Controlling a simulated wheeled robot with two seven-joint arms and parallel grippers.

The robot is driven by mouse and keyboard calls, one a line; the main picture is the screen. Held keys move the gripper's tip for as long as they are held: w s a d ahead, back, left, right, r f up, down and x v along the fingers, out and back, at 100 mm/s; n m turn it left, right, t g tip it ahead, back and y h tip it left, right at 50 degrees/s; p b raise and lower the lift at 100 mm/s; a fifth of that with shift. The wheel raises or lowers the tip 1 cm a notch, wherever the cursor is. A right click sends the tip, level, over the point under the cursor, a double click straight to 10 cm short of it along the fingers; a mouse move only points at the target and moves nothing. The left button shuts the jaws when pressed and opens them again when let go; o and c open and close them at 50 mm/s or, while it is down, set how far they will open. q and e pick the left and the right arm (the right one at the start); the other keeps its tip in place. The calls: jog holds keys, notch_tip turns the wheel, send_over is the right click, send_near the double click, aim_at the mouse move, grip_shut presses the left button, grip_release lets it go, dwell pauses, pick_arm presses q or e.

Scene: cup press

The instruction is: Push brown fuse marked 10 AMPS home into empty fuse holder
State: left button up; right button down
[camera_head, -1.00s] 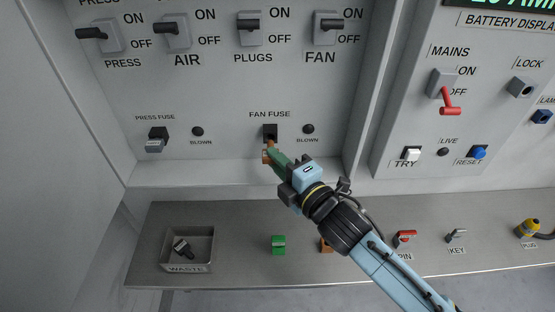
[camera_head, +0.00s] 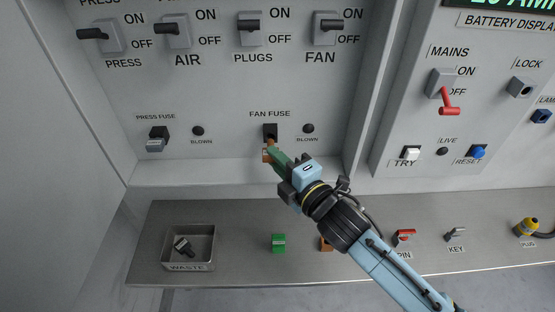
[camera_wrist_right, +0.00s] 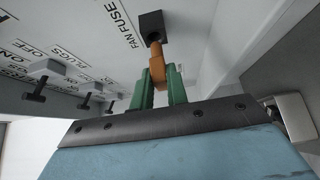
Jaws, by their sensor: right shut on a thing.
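The brown fuse (camera_head: 267,154) is held between the green fingers of my right gripper (camera_head: 275,158), just below the black fan fuse holder (camera_head: 270,131). In the right wrist view the orange-brown fuse (camera_wrist_right: 157,64) sits between the green fingertips (camera_wrist_right: 158,82), which are shut on it. Its narrow end is at the mouth of the black holder (camera_wrist_right: 152,26); I cannot tell how deep it sits. The AMPS marking is not readable. My left gripper is not in view.
A green fuse (camera_head: 278,243) and a brown block (camera_head: 325,244), partly behind my arm, lie on the metal shelf (camera_head: 225,215). The waste tray (camera_head: 190,266) holds a dark fuse (camera_head: 182,246). Above are switches, including the fan switch (camera_head: 326,26); the press fuse (camera_head: 156,144) is at left.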

jog(key=shift+w, duration=1.9)
jog(key=c, duration=1.3)
grip_release()
jog(key=v, duration=1.3)
jog(key=shift+s+d, duration=0.1)
jog(key=shift+d, duration=0.05)
